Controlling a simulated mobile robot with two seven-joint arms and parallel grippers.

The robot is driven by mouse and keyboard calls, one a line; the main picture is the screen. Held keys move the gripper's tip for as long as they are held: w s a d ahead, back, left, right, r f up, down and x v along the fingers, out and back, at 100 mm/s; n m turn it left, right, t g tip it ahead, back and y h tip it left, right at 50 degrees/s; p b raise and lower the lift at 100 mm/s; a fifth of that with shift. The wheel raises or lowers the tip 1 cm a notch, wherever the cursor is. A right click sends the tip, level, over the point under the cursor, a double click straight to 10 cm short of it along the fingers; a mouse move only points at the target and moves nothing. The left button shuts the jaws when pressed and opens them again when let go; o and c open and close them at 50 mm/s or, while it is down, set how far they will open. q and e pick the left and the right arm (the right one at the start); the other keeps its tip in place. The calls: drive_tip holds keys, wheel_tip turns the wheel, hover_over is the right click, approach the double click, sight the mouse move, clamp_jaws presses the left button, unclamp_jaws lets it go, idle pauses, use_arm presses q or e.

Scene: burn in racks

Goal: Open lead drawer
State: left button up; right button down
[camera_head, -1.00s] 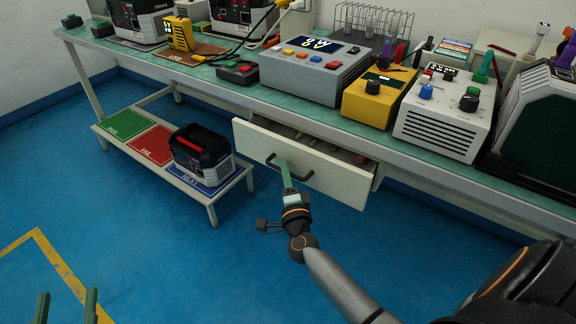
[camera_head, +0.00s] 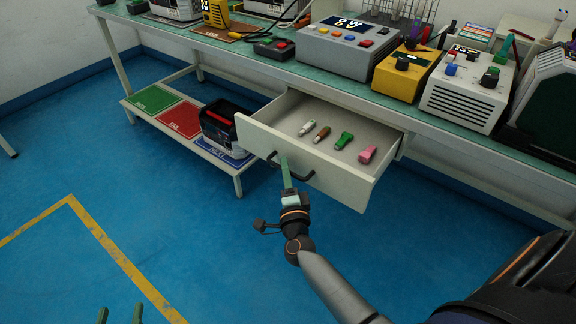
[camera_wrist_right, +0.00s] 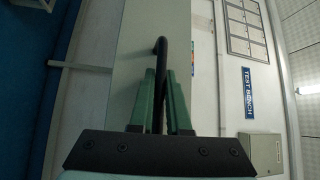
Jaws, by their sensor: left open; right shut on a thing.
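The lead drawer (camera_head: 312,150) under the bench is pulled well out. Inside lie a white, a brown, a green (camera_head: 343,141) and a pink (camera_head: 367,154) lead piece, in a row. My right gripper (camera_head: 287,176) is shut on the black bar handle (camera_head: 291,167) on the drawer front. In the right wrist view the green fingers (camera_wrist_right: 161,100) stand on both sides of the handle (camera_wrist_right: 161,62). My left gripper (camera_head: 120,315) is open and empty at the bottom left, over the floor; only its fingertips show.
The bench top (camera_head: 340,83) above the drawer carries a grey box (camera_head: 345,46), a yellow box (camera_head: 405,70) and a white box (camera_head: 467,90). A low shelf (camera_head: 237,167) with coloured mats and a black-and-grey unit stands left of the drawer. Blue floor in front is free.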

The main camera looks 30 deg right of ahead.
use_arm(q)
drive_tip(key=shift+s+a+f, duration=0.15)
drive_tip(key=shift+a+f, duration=0.05)
drive_tip(key=shift+f, duration=0.05)
use_arm(e)
drive_tip(key=shift+s+a, duration=0.15)
drive_tip(key=shift+a, duration=0.15)
drive_tip(key=c, duration=0.9)
unclamp_jaws()
use_arm(q)
drive_tip(key=f, duration=0.1)
drive_tip(key=s+f+g, duration=0.1)
drive_tip(key=f, duration=0.1)
drive_tip(key=s+f+g, duration=0.1)
drive_tip(key=shift+f+n+y+p, duration=0.2)
drive_tip(key=shift+n+y+p, duration=0.1)
drive_tip(key=shift+p, duration=0.1)
use_arm(e)
drive_tip(key=v, duration=0.7)
drive_tip(key=shift+s, duration=0.25)
use_arm(q)
drive_tip(key=shift+r, duration=0.15)
use_arm(e)
drive_tip(key=shift+a, duration=0.1)
